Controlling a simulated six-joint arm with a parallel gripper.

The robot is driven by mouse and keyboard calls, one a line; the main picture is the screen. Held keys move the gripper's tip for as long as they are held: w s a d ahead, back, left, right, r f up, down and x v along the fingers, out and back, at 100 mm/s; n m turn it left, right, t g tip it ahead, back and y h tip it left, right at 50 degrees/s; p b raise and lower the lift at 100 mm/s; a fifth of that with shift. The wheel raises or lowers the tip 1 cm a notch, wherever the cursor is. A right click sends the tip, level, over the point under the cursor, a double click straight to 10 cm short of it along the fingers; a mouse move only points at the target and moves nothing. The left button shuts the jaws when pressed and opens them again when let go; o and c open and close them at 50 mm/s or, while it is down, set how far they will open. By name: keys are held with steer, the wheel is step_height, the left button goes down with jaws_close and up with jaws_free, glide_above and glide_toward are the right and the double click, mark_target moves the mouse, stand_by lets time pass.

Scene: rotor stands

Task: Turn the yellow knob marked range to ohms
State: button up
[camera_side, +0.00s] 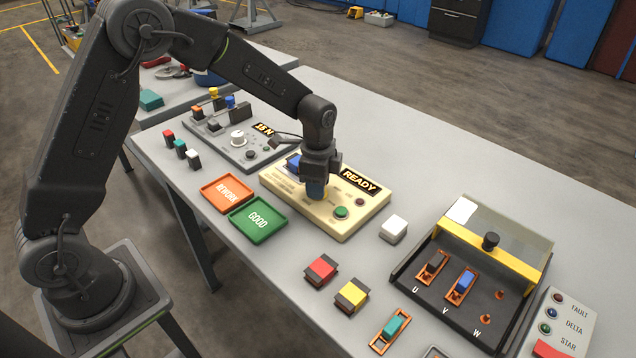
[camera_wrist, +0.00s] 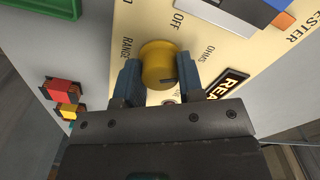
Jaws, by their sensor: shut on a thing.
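The yellow knob (camera_wrist: 157,62) stands on the cream tester panel (camera_wrist: 225,60), which also shows in the side view (camera_side: 352,222). In the wrist view the label RANGE is left of the knob, OFF above right and OHMS to the right. A dark mark shows low on the knob's right side; which label it points to I cannot tell. My gripper (camera_wrist: 160,80) has one blue-grey finger on each side of the knob and is shut on it. In the side view my gripper (camera_side: 316,190) points down over the panel and hides the knob.
The panel also bears a READY display (camera_side: 359,181), a green button (camera_side: 341,212) and a red button (camera_side: 360,201). An orange REWORK tray (camera_side: 248,182) and a green GOOD tray (camera_side: 277,230) lie left of it.

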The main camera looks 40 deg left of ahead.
steer(key=o, duration=0.9)
steer(key=shift+r, duration=0.1)
step_height(320, 180, up, 14)
steer(key=shift+f, duration=0.15)
steer(key=s+a+r+n+t, duration=0.25)
steer(key=s+r+n, duration=0.45)
steer(key=s, duration=0.6)
steer(key=s+n+t, duration=0.1)
steer(key=s, duration=0.3)
steer(key=s+n+t, duration=0.1)
steer(key=s+n, duration=0.1)
steer(key=s, duration=0.2)
steer(key=s+n+t, duration=0.1)
steer(key=s+n, duration=0.1)
steer(key=s, duration=0.2)
steer(key=shift+s+f, duration=0.1)
steer(key=shift+f, duration=0.3)
